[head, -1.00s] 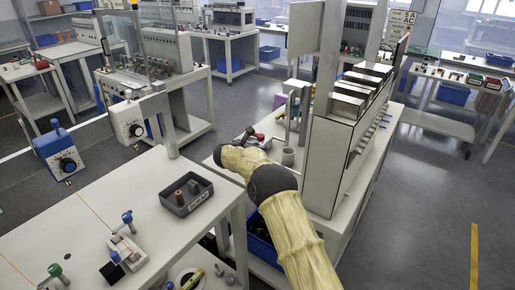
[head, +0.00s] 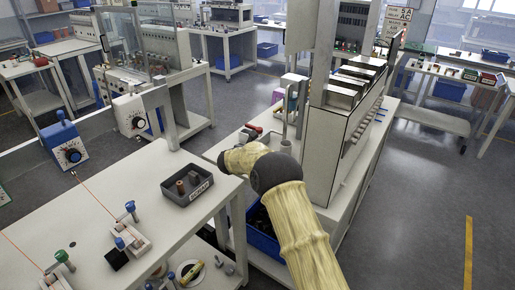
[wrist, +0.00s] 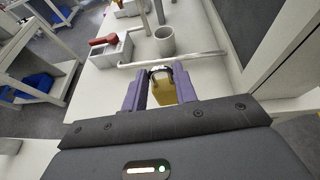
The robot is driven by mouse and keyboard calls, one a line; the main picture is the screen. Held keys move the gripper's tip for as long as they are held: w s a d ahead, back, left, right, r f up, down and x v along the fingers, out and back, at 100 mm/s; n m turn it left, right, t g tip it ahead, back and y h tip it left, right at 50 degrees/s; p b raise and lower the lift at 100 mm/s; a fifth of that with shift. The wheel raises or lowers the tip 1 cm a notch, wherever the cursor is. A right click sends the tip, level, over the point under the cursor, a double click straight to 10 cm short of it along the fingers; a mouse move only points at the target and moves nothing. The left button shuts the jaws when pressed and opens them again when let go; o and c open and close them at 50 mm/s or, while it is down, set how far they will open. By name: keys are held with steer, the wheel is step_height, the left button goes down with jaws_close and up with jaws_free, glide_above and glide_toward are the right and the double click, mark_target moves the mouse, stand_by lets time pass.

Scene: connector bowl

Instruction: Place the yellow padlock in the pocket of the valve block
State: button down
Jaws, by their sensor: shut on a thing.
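The yellow padlock (wrist: 163,92), with a metal shackle at its top, is between the purple fingers of my gripper (wrist: 161,88) in the wrist view. My gripper is shut on it, above the white bench top. A pale block with a red lever (wrist: 105,47), seemingly the valve block, stands ahead and to the left in the wrist view, apart from the padlock. Its red lever (head: 252,128) also shows in the head view. I cannot make out the pocket clearly. In the head view my arm hides the gripper and padlock.
A grey cup (wrist: 165,40) stands just beyond the padlock, near a pale rod lying on the bench. A tall white cabinet (head: 327,150) rises on the right of the bench. A grey tray (head: 187,187) sits on the nearer left table. A blue bin (head: 262,240) is below.

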steer(key=s+d+f+n+y, duration=0.2)
steer(key=s+d+f, duration=0.3)
steer(key=s, duration=0.3)
steer(key=s+d+f+n+t+y, duration=0.1)
steer(key=s+d+f+y, duration=0.1)
steer(key=s+d+f, duration=0.4)
steer(key=s+d+f+n+y, duration=0.2)
steer(key=s+d+f, duration=0.4)
steer(key=s, duration=0.6)
steer(key=shift+s+n+t, duration=0.15)
steer(key=shift+n+t, duration=0.15)
